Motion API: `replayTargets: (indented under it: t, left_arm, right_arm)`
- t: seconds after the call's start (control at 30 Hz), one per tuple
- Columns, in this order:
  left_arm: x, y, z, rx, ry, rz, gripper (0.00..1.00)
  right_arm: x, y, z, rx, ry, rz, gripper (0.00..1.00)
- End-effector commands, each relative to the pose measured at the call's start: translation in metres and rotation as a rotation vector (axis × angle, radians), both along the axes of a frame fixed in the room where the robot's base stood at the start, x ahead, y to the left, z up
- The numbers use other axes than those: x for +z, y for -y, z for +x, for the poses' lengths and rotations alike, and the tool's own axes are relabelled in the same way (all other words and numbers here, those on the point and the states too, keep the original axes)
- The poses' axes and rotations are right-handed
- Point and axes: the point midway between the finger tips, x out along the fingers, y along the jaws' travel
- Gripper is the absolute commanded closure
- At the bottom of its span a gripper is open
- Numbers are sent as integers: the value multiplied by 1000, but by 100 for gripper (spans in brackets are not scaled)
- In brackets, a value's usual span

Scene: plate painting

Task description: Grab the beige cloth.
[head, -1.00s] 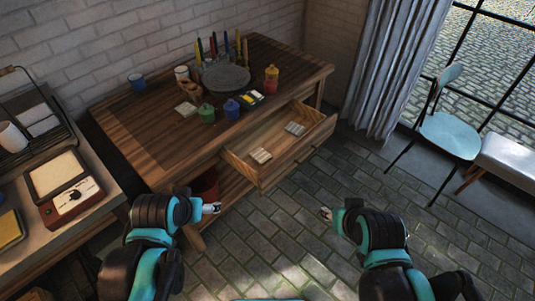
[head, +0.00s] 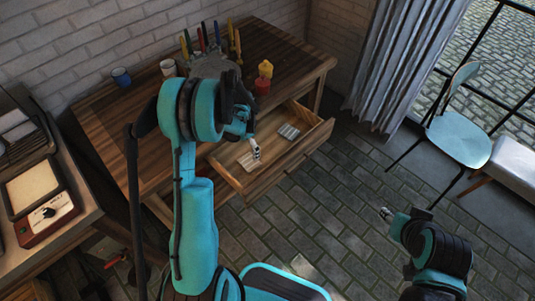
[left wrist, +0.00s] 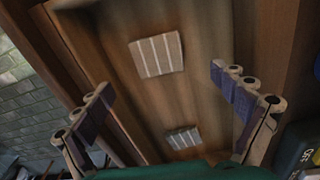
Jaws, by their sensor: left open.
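The beige cloth (head: 246,161) lies folded in the left part of the open drawer, partly hidden behind my left gripper's fingers. In the left wrist view, the upper, paler striped cloth (left wrist: 157,55) appears to be this one; it lies flat on the drawer floor. My left gripper (head: 256,151) is over the drawer, open and empty. In the left wrist view its fingers (left wrist: 165,100) are spread wide, with the cloth beyond them. I cannot tell the exact height above it. My right gripper (head: 385,213) is over the floor at right, away from the drawer; its jaws are too small to judge.
A grey cloth (head: 288,131) lies at the drawer's right end and shows low in the left wrist view (left wrist: 183,137). The drawer walls (head: 275,172) stand around both cloths. Red and yellow pots (head: 263,78) stand on the table behind. My left arm hides much of the tabletop.

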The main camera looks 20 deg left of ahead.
Motion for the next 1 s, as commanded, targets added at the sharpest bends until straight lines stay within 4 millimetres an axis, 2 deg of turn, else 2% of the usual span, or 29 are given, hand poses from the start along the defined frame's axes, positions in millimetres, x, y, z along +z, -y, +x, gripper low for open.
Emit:
replayTargets:
  t: [0.13, 0.47, 0.73, 0.97, 1.0]
  left_arm:
    - [-14, -4, 0, -13, -14, -4, 3]
    - [-48, -2, 0, -14, -15, -4, 3]
    - [-88, 1, 0, -13, -14, -4, 3]
    - [-89, 1, -1, -12, -14, -4, 3]
    - [-89, 1, -1, -12, -14, -4, 6]
  right_arm:
    - [0, 0, 0, 0, 0, 0, 60]
    - [-17, 0, 0, 0, 0, 0, 60]
    - [-40, 0, 0, 0, 0, 0, 60]
    - [-39, 0, 0, 0, 0, 0, 60]
    - [-38, 0, 0, 0, 0, 0, 60]
